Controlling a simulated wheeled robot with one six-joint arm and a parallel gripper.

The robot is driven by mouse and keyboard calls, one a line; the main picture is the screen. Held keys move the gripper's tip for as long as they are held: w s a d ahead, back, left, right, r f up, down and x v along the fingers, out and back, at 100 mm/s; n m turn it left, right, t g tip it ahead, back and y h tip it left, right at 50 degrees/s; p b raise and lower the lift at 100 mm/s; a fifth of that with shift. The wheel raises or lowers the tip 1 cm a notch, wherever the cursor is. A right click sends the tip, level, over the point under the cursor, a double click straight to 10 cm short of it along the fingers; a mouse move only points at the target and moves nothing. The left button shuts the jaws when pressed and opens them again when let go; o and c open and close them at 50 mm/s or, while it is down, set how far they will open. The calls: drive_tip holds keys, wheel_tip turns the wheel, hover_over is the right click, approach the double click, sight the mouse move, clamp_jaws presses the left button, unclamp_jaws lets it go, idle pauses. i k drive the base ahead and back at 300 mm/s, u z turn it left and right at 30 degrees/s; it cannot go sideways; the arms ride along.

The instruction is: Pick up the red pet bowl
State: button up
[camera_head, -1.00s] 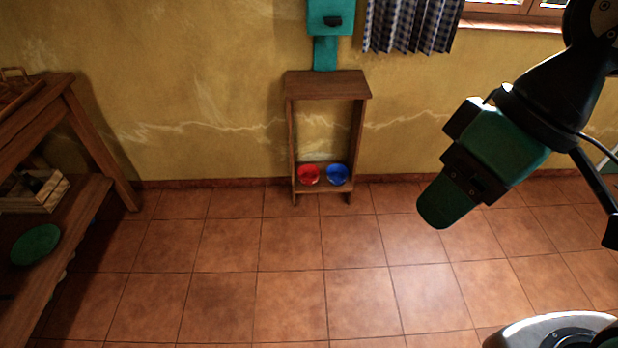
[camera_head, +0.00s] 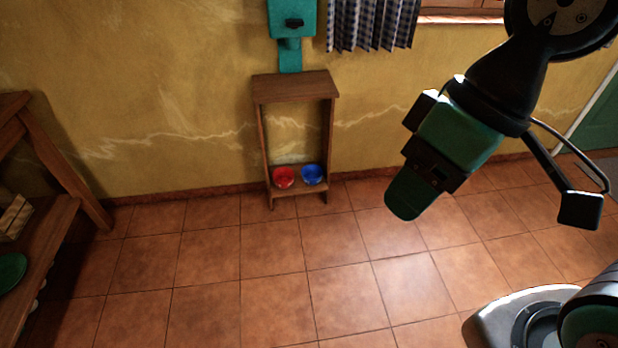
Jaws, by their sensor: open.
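The red pet bowl (camera_head: 284,178) sits on the low shelf of a narrow wooden stand (camera_head: 295,86) against the far wall. A blue bowl (camera_head: 312,175) sits just to its right on the same shelf. My gripper (camera_head: 408,196) is in the air at the right, on the near side of the stand and well apart from the bowls. It is open, and I see nothing in it; its fingers are seen from one side, so the gap between them is hidden.
A teal dispenser (camera_head: 291,35) is on the wall above the stand. A wooden table (camera_head: 45,165) with a lower shelf, a crate (camera_head: 14,217) and a green plate (camera_head: 10,271) stands at the left. The tiled floor (camera_head: 250,270) before the stand is clear.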

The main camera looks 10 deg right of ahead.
sight(283, 176)
drive_tip(key=u, duration=0.4)
drive_tip(key=i, duration=2.05)
drive_tip(key=z, duration=0.4)
